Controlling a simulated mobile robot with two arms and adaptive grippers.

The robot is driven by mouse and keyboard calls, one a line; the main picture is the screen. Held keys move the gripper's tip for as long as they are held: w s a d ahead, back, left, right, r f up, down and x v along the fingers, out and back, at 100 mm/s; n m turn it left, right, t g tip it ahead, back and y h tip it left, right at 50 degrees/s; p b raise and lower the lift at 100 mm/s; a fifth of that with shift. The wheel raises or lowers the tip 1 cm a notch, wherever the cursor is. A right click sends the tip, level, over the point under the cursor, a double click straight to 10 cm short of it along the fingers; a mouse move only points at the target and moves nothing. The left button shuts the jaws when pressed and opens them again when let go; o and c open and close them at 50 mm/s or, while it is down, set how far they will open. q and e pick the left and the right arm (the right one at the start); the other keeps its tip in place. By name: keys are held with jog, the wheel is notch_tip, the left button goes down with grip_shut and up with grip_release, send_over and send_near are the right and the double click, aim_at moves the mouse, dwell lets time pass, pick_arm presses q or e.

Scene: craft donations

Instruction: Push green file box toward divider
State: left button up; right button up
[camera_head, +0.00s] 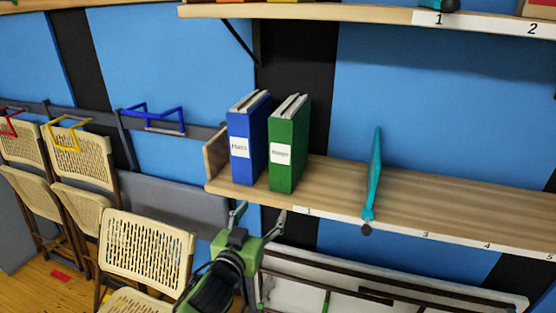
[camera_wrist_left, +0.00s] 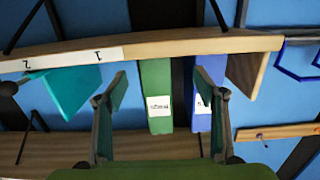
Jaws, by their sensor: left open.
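The green file box (camera_head: 288,145) stands upright on the middle shelf, close to the right of the blue file box (camera_head: 246,140). The teal divider (camera_head: 374,175) stands on the shelf farther right, with bare shelf between it and the green box. My left gripper (camera_head: 259,215) is open and empty, just below and in front of the shelf edge near both boxes. In the left wrist view, which is upside down, the green box (camera_wrist_left: 155,100) shows between the open fingers (camera_wrist_left: 160,76), with the blue box (camera_wrist_left: 202,110) partly behind the right finger. My right gripper is not in view.
The shelf (camera_head: 460,205) has a wooden end panel (camera_head: 215,155) at its left and number labels along its front edge. Another shelf (camera_head: 330,14) runs above. Folding chairs (camera_head: 145,250) stand at the lower left. A white folded table (camera_head: 400,290) is below the shelf.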

pick_arm(q)
send_near(280, 172)
jog(key=f, duration=0.2)
jog(key=t, duration=0.1)
jog(key=shift+h, duration=0.3)
jog(key=b+x, duration=0.1)
jog(key=x, duration=0.3)
jog(key=b+x, duration=0.2)
jog(key=x, duration=0.2)
jog(key=b+x, duration=0.1)
jog(key=x, duration=0.3)
jog(key=shift+r, duration=0.4)
jog(key=shift+w+b, duration=0.35)
jog(key=shift+w, duration=0.05)
jog(key=shift+d, duration=0.1)
jog(key=c, duration=1.3)
